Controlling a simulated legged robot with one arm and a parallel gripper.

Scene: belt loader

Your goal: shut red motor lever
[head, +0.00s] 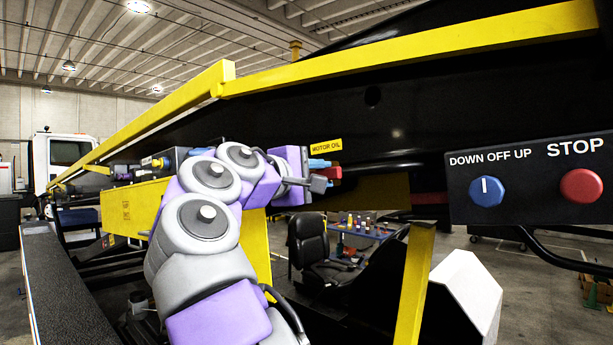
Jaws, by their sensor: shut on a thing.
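The red motor lever (335,172) shows as a small red block below the yellow MOTOR OIL label (326,147), near the middle of the head view. My gripper (322,182) is at the red lever's left and lower side, shut on it. The jaws cover part of the lever, so its full shape and angle are hidden. A blue part (319,163) sits just above the red lever, close to my gripper. My purple and grey arm reaches up from the bottom and hides what lies behind it.
A panel with a blue knob (487,191) and a red STOP button (581,186) is at the right. Yellow rails and the black loader body fill the top. A yellow post (414,285) stands right of the arm. A black chair (312,250) is behind.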

